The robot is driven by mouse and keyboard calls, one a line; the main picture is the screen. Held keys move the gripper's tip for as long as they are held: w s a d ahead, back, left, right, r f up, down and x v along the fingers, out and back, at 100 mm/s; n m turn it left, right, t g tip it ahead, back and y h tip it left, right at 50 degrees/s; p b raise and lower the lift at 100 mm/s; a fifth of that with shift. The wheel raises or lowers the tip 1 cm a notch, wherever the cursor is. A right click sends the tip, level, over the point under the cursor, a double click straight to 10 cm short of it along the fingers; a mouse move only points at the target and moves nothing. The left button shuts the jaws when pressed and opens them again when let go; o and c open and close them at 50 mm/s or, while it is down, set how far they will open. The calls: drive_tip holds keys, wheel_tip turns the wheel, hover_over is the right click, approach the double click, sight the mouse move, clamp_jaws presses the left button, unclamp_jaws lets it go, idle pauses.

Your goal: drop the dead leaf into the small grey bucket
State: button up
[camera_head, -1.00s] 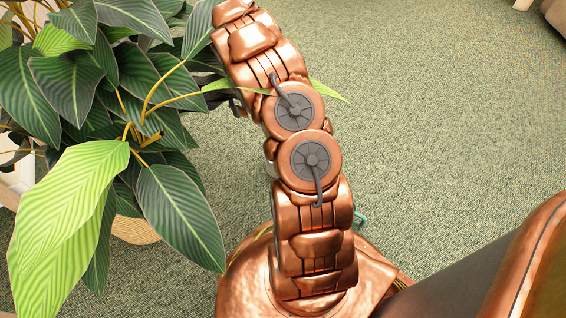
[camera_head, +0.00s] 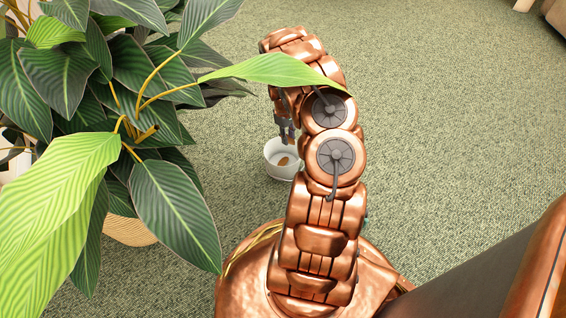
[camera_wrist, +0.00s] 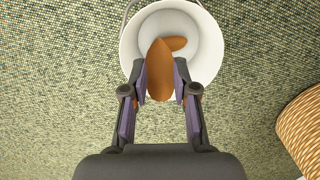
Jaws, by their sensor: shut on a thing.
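The small bucket, pale grey to white (camera_head: 272,166), stands on the carpet to the right of the plant, half hidden by my arm in the head view. It also shows at the top of the wrist view (camera_wrist: 133,40). My gripper (camera_head: 287,138) points down above the bucket. In the wrist view my gripper (camera_wrist: 161,84) is shut on a brown dead leaf (camera_wrist: 160,70), whose tip reaches over the bucket's opening. A second brown leaf-like piece (camera_wrist: 177,44) lies inside the bucket. The held leaf cannot be made out in the head view.
A large leafy plant (camera_head: 60,75) in a woven basket (camera_head: 130,231) fills the left side. One long light-green leaf (camera_head: 275,69) reaches across to my arm. The basket (camera_wrist: 302,130) also shows at the right of the wrist view. The carpet (camera_head: 450,110) to the right is clear.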

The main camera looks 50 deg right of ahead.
wheel_tip(320, 180, down, 5)
drive_tip(key=b, duration=0.4)
drive_tip(key=shift+f, duration=0.1)
drive_tip(key=o, duration=0.8)
drive_tip(key=r, duration=0.3)
drive_tip(key=w+r, duration=0.1)
drive_tip(key=r, duration=0.7)
drive_tip(key=shift+w+r, duration=0.1)
drive_tip(key=shift+w, duration=0.3)
drive_tip(key=shift+r, duration=0.35)
